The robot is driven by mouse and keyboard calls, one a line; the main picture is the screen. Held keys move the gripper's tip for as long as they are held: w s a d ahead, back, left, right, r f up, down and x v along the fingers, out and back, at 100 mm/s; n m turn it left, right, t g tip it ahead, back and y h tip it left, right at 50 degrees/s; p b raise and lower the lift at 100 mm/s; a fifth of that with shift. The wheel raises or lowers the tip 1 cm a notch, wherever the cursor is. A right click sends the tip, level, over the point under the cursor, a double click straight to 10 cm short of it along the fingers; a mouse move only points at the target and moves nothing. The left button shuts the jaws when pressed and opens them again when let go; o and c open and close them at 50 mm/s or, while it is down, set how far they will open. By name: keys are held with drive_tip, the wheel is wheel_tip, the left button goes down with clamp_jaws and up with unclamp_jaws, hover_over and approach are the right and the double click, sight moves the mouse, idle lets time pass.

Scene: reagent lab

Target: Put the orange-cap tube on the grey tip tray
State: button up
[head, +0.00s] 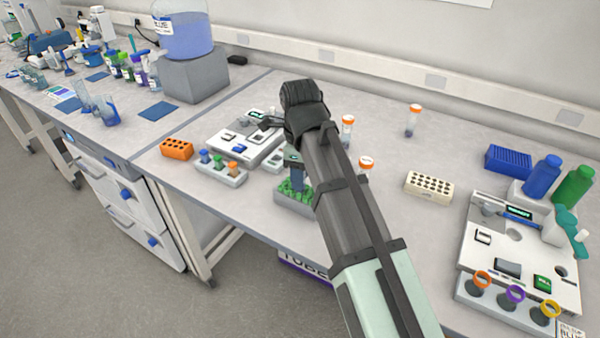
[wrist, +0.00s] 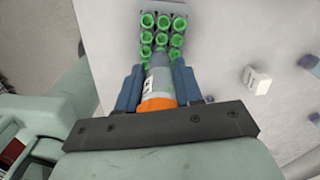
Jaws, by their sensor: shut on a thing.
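My gripper (wrist: 157,78) is shut on an orange-cap tube (wrist: 157,104), its blue fingers on either side of it. In the wrist view the orange cap is near the palm and the pale tube body points toward the tray. The grey tip tray (wrist: 166,9), filled with rows of green tips, lies just beyond the tube. I cannot tell whether the tube touches it. In the head view the tray (head: 291,207) is left of my arm, with a blue finger (head: 298,179) over it. My arm hides part of the tray and the held tube there.
An orange rack (head: 176,149), a rack of coloured caps (head: 220,172) and a white device (head: 238,143) are left. A cream rack (head: 428,186) is right.

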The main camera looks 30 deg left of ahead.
drive_tip(key=o, duration=1)
drive_tip(key=shift+r, duration=3.95)
